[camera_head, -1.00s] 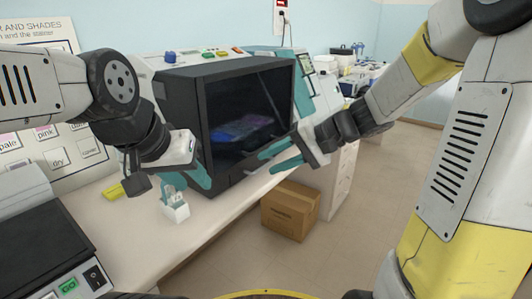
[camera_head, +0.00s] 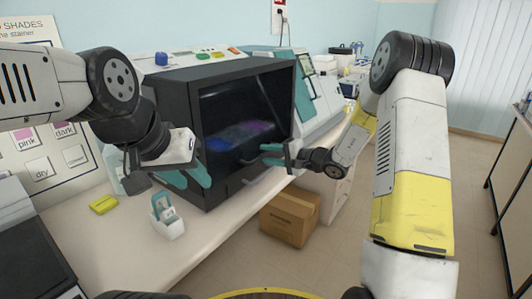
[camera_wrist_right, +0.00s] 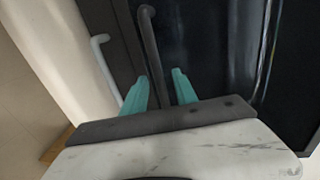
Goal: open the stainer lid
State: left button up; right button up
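The stainer (camera_head: 172,95) is a dark box on the counter with a dark glass front lid (camera_head: 245,105), which is closed. Blue and purple shapes show dimly through the glass. A dark bar handle (camera_wrist_right: 149,40) runs along the lid's lower edge. My right gripper (camera_head: 268,154) is at this handle; in the right wrist view its two teal fingers (camera_wrist_right: 158,88) are open, one on each side of the bar, with small gaps showing. My left gripper (camera_head: 193,182) is open and empty, in front of the stainer's left side.
A white holder with a teal item (camera_head: 168,222) and a yellow block (camera_head: 103,204) stand on the counter (camera_head: 130,250) at front left. A pale handle (camera_wrist_right: 104,62) lies beside the lid handle in the wrist view. A cardboard box (camera_head: 290,215) is on the floor below.

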jog(key=shift+w+a+f, duration=0.1)
jog(key=shift+w+a, duration=0.25)
jog(key=shift+a, duration=0.2)
grip_shut()
dwell(1.1)
